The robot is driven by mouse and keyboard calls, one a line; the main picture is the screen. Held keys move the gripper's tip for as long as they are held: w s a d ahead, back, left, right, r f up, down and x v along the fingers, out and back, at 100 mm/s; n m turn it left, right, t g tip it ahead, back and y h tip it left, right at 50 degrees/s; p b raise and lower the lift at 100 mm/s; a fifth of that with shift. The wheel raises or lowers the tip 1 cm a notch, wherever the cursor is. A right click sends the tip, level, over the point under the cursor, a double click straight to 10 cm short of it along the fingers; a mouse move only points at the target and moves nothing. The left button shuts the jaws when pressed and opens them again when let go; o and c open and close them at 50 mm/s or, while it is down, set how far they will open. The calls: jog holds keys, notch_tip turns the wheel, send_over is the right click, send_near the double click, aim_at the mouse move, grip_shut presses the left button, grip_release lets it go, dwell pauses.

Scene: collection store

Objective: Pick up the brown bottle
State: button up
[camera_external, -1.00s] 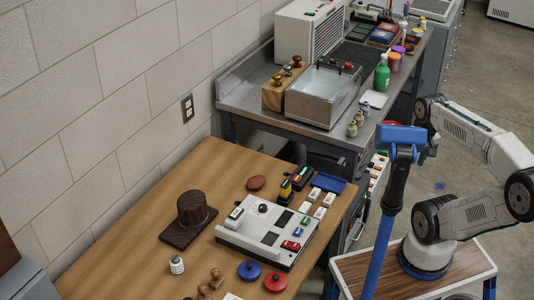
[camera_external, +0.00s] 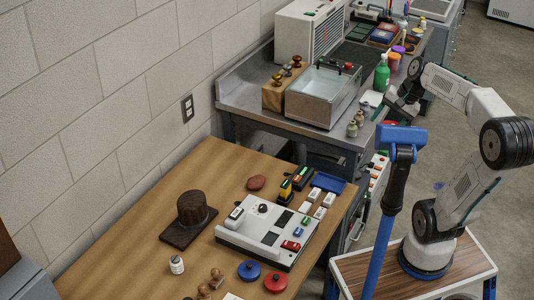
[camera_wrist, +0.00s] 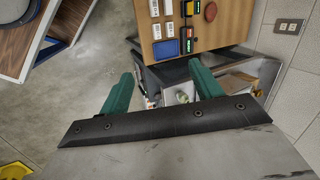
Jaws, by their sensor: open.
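Several small bottles (camera_external: 352,129) stand at the front edge of the metal bench, beside the sink. They are tiny in the external view, and I cannot tell for sure which one is brown. Small pale objects, probably the bottles (camera_wrist: 182,97), show beyond and between the fingers, partly cut off by the dark gripper bar.
The metal bench (camera_external: 240,98) holds a sink box (camera_external: 318,98), a green bottle (camera_external: 382,73) and colored cups. A wooden table (camera_external: 135,262) with a control panel (camera_external: 270,230) stands in front. A blue post (camera_external: 380,240) rises near my arm.

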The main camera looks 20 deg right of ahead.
jog(key=w+m+t+y, duration=0.2)
jog(key=w+m, duration=0.4)
jog(key=w, duration=0.5)
jog(key=m+t, duration=0.6)
jog(key=m, duration=1)
send_over(360, 117)
jog(key=s+d, duration=0.2)
jog(key=s, duration=0.2)
notch_tip(360, 117, down, 2)
jog(key=f, duration=1.8)
jog(key=shift+w+d+f, duration=0.1)
jog(key=shift+w+d, duration=0.05)
jog(key=shift+d, duration=0.05)
jog(key=shift+w+a+f, duration=0.25)
jog(key=shift+w+f, duration=0.15)
jog(key=shift+f, duration=0.05)
jog(key=x, duration=0.6)
jog(key=shift+w+f, duration=0.2)
jog(key=shift+w, duration=0.25)
jog(key=c, duration=1.1)
